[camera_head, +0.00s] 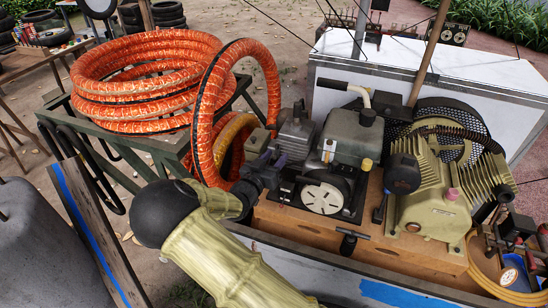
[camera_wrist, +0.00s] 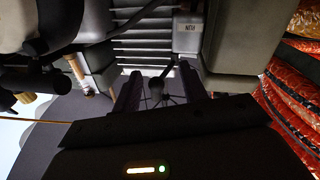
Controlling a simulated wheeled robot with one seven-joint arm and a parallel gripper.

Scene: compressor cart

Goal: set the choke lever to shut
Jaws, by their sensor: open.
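My gripper (camera_head: 262,170) is beside the left side of the small grey engine (camera_head: 345,140) on the cart. In the wrist view my gripper (camera_wrist: 160,88) is open, with one dark finger on each side of a small dark lever with a round knob (camera_wrist: 155,86). This looks like the choke lever; a thin stem runs up from it toward the finned block (camera_wrist: 145,45). I cannot tell whether either finger touches it. In the head view the lever is hidden by my gripper and the engine parts.
An orange hose coil (camera_head: 130,75) lies on a dark rack at left, and one loop hangs close to my wrist. The yellow compressor pump (camera_head: 430,195) stands right of the engine. A wooden board (camera_head: 300,222) carries both. A white box (camera_head: 400,75) is behind.

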